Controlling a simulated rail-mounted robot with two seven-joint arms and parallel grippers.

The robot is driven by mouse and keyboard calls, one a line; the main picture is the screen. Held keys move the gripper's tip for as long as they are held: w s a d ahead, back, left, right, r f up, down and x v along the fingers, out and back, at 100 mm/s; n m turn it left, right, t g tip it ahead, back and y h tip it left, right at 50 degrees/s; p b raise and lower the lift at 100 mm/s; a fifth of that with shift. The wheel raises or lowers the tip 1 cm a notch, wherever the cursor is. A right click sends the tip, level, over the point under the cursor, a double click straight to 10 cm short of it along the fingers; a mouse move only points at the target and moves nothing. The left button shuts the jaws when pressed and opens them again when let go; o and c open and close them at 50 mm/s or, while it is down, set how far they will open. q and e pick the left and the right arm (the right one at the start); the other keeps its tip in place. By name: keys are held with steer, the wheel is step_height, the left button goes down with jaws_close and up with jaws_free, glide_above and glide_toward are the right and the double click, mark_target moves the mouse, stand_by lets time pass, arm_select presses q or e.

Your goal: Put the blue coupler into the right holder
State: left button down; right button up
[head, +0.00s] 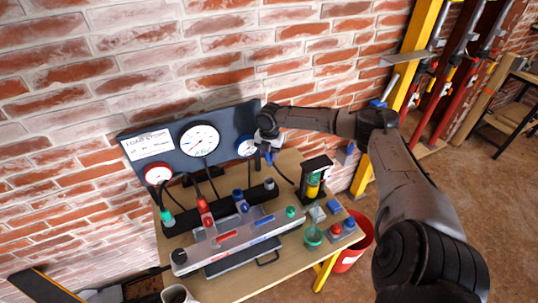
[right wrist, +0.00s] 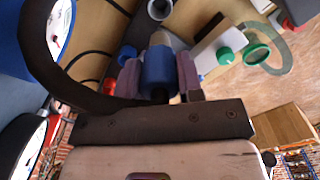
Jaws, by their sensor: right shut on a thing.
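My right gripper (head: 268,150) is in front of the right end of the gauge board, above the back of the table. In the right wrist view its fingers (right wrist: 158,75) are shut on the blue coupler (right wrist: 158,66). The blue coupler also shows below the gripper in the head view (head: 268,158), held above the tabletop. A dark hose runs near it. On the dark bar stand a green fitting (head: 166,215), a red fitting (head: 204,208) and a blue fitting (head: 239,199). I cannot tell which part is the right holder. My left gripper is not in view.
A dark gauge board (head: 175,162) stands against the brick wall. A black frame with a green-and-yellow cylinder (head: 314,182) stands right of the gripper. Red and blue buttons (head: 336,230) are at the table's right front. A red bucket (head: 352,256) stands beside the table.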

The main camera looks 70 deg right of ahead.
mark_target(269, 165)
steer(key=shift+f+b, duration=0.4)
steer(key=shift+f, duration=2.85)
steer(key=shift+f, duration=0.4)
steer(key=shift+f, duration=0.35)
steer(key=shift+f, duration=0.15)
steer(key=shift+f, duration=1.65)
stand_by(0.9)
steer(key=shift+f+b, duration=0.3)
steer(key=shift+b, duration=0.05)
steer(key=shift+f, duration=0.15)
stand_by(0.5)
